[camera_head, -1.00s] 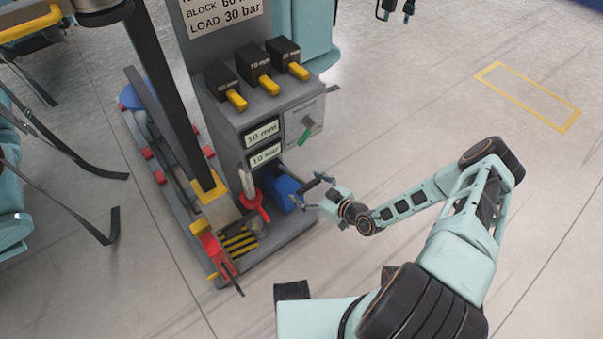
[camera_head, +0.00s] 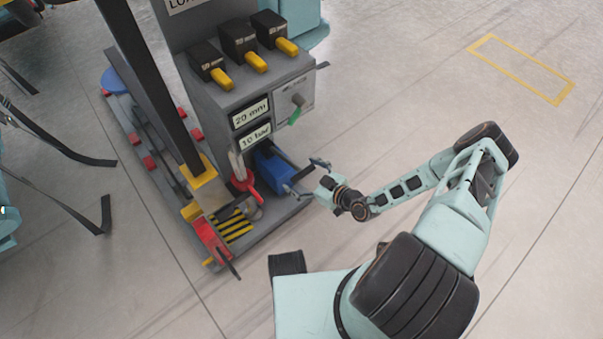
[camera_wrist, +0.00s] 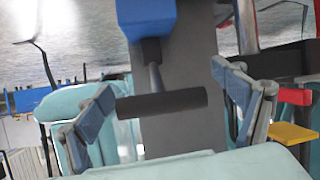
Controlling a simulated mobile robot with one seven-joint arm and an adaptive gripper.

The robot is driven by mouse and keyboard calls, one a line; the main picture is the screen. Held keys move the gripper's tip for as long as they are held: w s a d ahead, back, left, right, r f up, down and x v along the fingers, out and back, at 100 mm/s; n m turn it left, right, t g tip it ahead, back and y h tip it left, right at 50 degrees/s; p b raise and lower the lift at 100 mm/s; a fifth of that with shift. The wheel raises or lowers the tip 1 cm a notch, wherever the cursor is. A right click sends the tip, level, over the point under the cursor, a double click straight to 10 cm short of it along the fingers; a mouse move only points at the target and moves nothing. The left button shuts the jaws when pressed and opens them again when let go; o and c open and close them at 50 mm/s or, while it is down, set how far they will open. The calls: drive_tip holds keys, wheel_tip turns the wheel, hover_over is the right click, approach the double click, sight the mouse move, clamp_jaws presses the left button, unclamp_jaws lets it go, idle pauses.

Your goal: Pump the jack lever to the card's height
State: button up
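The jack's blue pump body (camera_head: 272,168) sits low at the front of the grey machine, and it also shows at the top of the wrist view (camera_wrist: 146,16). The jack lever, a black crossbar handle (camera_wrist: 162,104) on a short stem, shows in the wrist view. My gripper (camera_wrist: 168,108) is open, one finger on each side of the handle, with gaps visible. In the head view my gripper (camera_head: 306,178) is beside the blue pump. The upper display (camera_head: 250,114) reads 20 mm, the lower display (camera_head: 254,137) 10 bar. The card (camera_head: 187,4) is mostly cut off at the top.
The floor on the right is clear around a yellow outline (camera_head: 520,68).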

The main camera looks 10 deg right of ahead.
drive_tip(key=shift+o, duration=0.4)
drive_tip(key=shift+w+r, duration=0.1)
drive_tip(key=shift+r, duration=0.2)
wheel_tip(320, 180, up, 10)
drive_tip(key=shift+f, duration=0.2)
